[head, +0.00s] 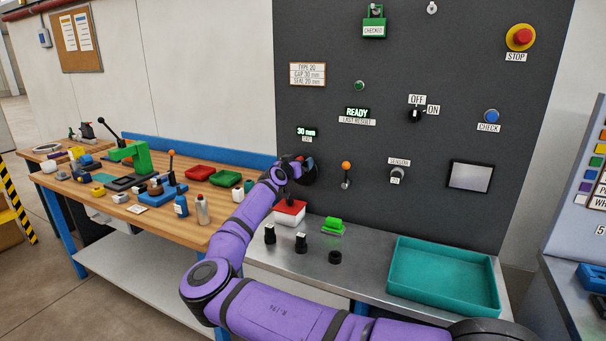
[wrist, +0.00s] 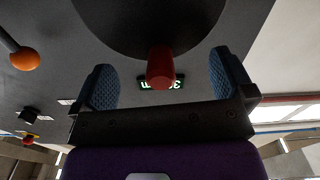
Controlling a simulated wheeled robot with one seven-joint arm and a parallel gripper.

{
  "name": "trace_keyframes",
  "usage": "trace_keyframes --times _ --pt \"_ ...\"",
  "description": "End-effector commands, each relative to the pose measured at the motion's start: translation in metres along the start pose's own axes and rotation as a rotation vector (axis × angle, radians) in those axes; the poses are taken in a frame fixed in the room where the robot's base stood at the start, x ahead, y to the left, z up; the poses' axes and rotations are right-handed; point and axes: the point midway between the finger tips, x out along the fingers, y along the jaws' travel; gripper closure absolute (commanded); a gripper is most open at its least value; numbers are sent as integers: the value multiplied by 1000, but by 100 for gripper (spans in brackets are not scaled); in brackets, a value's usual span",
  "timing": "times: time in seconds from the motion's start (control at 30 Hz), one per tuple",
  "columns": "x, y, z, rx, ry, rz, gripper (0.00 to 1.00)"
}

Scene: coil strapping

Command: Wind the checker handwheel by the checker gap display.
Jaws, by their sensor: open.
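The checker handwheel is a dark round disc (head: 311,173) on the grey panel, partly hidden by my gripper in the head view. In the wrist view, which is upside down, the handwheel (wrist: 150,22) fills the top and its red knob (wrist: 160,68) sticks out toward me. My gripper (wrist: 165,84) is open, with one blue-padded finger on each side of the knob and visible space on both sides. In the head view my gripper (head: 296,176) is at the wheel. The green gap display (head: 307,132) above the wheel reads 30 mm; the knob partly covers it in the wrist view (wrist: 177,84).
A plate (head: 308,74) appears to read type 20, gap 30 mm, seal 20 mm. An orange-tipped lever (head: 346,169) stands right of the wheel. The result display (head: 357,112) reads READY. Below are a red-and-white box (head: 289,214) and a teal tray (head: 444,308).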

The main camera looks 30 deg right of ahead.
Motion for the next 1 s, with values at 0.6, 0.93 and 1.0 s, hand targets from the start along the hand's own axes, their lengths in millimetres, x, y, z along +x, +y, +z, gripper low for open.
trace_keyframes --times 0.6,0.93,1.0 --pt "-43 -1 0 0 0 -1 0" --pt "-56 0 0 0 0 -1 0" --pt "-57 0 0 0 0 -1 0"
